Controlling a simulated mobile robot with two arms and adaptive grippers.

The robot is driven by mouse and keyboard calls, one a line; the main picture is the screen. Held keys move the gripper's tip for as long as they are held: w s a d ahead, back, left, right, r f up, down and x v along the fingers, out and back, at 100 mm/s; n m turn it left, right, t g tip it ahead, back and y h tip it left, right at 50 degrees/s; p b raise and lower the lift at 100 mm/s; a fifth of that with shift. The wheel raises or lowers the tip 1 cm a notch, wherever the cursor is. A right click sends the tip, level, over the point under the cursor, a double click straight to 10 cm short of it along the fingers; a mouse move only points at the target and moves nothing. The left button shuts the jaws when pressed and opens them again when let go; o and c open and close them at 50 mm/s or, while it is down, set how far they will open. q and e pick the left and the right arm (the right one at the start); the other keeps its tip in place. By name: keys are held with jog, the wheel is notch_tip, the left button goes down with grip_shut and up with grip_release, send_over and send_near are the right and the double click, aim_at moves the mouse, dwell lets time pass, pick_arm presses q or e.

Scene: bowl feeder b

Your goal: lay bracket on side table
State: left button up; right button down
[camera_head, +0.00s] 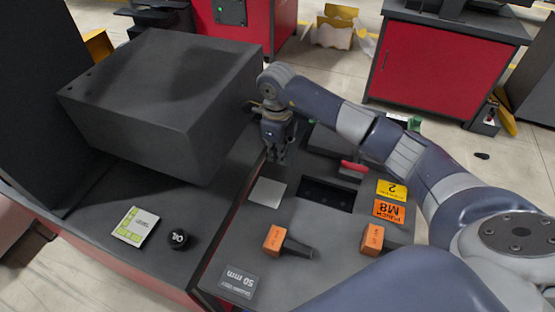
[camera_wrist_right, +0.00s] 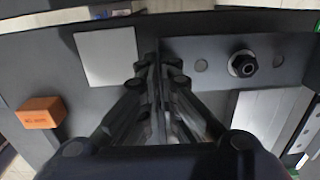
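The bracket (camera_wrist_right: 218,62) shows in the right wrist view as a dark grey plate with round holes and a dark nut or bolt (camera_wrist_right: 243,64). My right gripper (camera_wrist_right: 161,68) is at its left end. Its fingers are nearly together, with the bracket's thin edge between them; the contact itself is hard to see. In the head view my right gripper (camera_head: 276,158) points down above the worktop, and I cannot make out the bracket there. A dark tabletop (camera_head: 112,190) lies to the left; I cannot tell whether it is the side table. My left gripper is not in view.
A large dark box (camera_head: 160,95) stands left of my gripper. A pale square (camera_head: 267,192), orange blocks (camera_head: 274,239) (camera_head: 372,240) and a dark recess (camera_head: 327,194) are on the worktop. A card (camera_head: 135,227) and a black OIL cap (camera_head: 178,240) sit on the left tabletop.

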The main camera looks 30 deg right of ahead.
notch_tip(320, 180, down, 3)
jog(key=shift+f+p, duration=0.1)
jog(key=shift+p, duration=0.2)
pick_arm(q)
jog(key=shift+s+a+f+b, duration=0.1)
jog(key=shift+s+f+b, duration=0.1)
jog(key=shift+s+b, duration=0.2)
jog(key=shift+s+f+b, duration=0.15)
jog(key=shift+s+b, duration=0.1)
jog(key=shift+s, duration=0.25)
pick_arm(e)
jog(key=shift+f, duration=0.65)
jog(key=shift+s, duration=0.1)
jog(key=c, duration=1.8)
grip_release()
jog(key=shift+f, duration=0.1)
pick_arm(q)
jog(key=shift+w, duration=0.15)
